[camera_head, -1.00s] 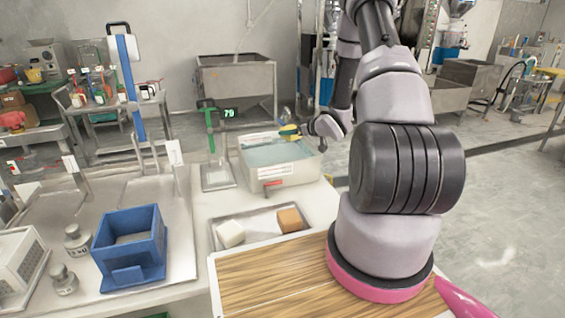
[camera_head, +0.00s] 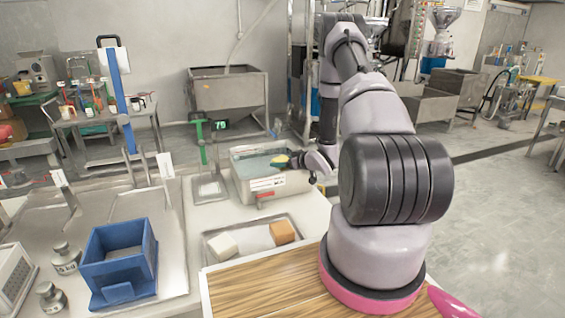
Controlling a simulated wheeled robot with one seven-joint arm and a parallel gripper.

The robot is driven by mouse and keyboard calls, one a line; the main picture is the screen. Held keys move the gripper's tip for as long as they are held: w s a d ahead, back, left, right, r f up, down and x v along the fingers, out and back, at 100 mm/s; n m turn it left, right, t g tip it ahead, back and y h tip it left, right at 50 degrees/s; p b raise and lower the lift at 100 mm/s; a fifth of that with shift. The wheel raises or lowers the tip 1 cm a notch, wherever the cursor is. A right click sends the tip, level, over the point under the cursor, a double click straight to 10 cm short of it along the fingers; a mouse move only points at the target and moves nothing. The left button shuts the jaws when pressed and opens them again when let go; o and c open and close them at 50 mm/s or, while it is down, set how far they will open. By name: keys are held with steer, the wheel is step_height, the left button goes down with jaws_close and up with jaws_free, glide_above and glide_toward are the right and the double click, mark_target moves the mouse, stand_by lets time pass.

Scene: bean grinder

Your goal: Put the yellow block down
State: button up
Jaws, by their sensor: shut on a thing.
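My gripper (camera_head: 294,161) is at the right end of the water-filled container (camera_head: 242,187), above its rim. It is shut on the yellow block (camera_head: 281,159), which shows as a small yellow shape at the fingertips. The block is small in the view and partly hidden by the fingers. I cannot tell whether it touches the water.
A metal tray (camera_head: 256,248) in front of the container holds a white block (camera_head: 222,244) and an orange-brown block (camera_head: 282,232). A green-posted scale (camera_head: 209,190) stands left of the container. A blue box (camera_head: 118,262) and metal weights (camera_head: 65,257) are at the left.

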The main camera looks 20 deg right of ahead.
steer(key=shift+s+f, duration=0.25)
steer(key=shift+f, duration=0.25)
steer(key=o, duration=1.5)
steer(key=shift+w+r, duration=0.1)
steer(key=shift+r, duration=0.25)
steer(key=r+v, duration=0.1)
steer(key=v, duration=1.1)
step_height(320, 180, up, 23)
steer(key=d+m+g+h, duration=0.1)
steer(key=m+g+h, duration=0.1)
steer(key=m+h, duration=0.35)
steer(key=s+a+r+m+g+y, duration=0.1)
steer(key=s+a+r, duration=0.4)
steer(key=s, duration=0.4)
steer(key=s+a+r+m+g, duration=0.1)
steer(key=s+a+r, duration=0.3)
steer(key=s, duration=0.5)
steer(key=s+a+r+m+g+y, duration=0.1)
steer(key=s+a+r, duration=0.4)
steer(key=s+a, duration=0.2)
steer(key=shift+s+a+r+g+y, duration=0.1)
steer(key=shift+s+r+g+y, duration=0.1)
steer(key=shift+s, duration=0.25)
steer(key=shift+s+a+r+g+y, duration=0.1)
steer(key=shift+s+a+r+y, duration=0.05)
steer(key=shift+s, duration=0.35)
